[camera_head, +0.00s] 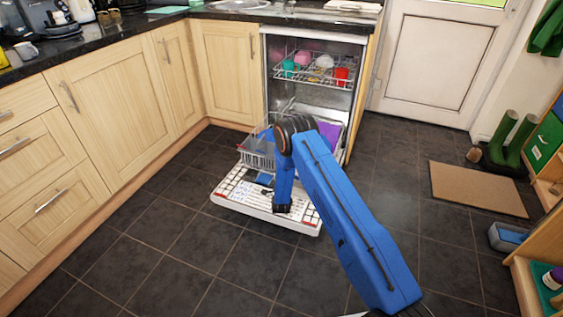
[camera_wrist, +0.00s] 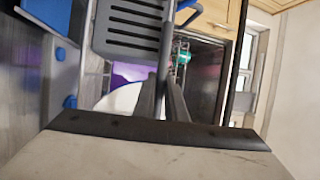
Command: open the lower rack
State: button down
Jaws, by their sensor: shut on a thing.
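The lower rack (camera_head: 258,153) of the dishwasher is grey wire. It stands at least partly out over the lowered dishwasher door (camera_head: 228,196), and my arm hides its right part. Purple and blue pieces show in or beside it. In the wrist view, the two dark fingers of my gripper (camera_wrist: 163,84) are closed together on a thin grey bar of the lower rack (camera_wrist: 168,42). A grey slotted panel (camera_wrist: 127,30) is just left of this bar. In the head view, my arm hides the fingers and their grip.
The upper rack (camera_head: 314,72) is inside the dishwasher with cups and dishes on it. Wooden cabinets (camera_head: 120,90) stand on the left. The dark tiled floor (camera_head: 180,250) is clear in front of the door. A brown mat (camera_head: 476,189) and green boots (camera_head: 510,145) are at the right.

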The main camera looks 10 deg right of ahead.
jog(key=shift+s+a, duration=0.2)
jog(key=shift+a, duration=0.05)
jog(key=shift+r, duration=0.1)
jog(key=c, duration=1.8)
grip_release()
jog(key=v, duration=1.7)
jog(key=shift+s+f, duration=0.15)
jog(key=shift+f, duration=0.05)
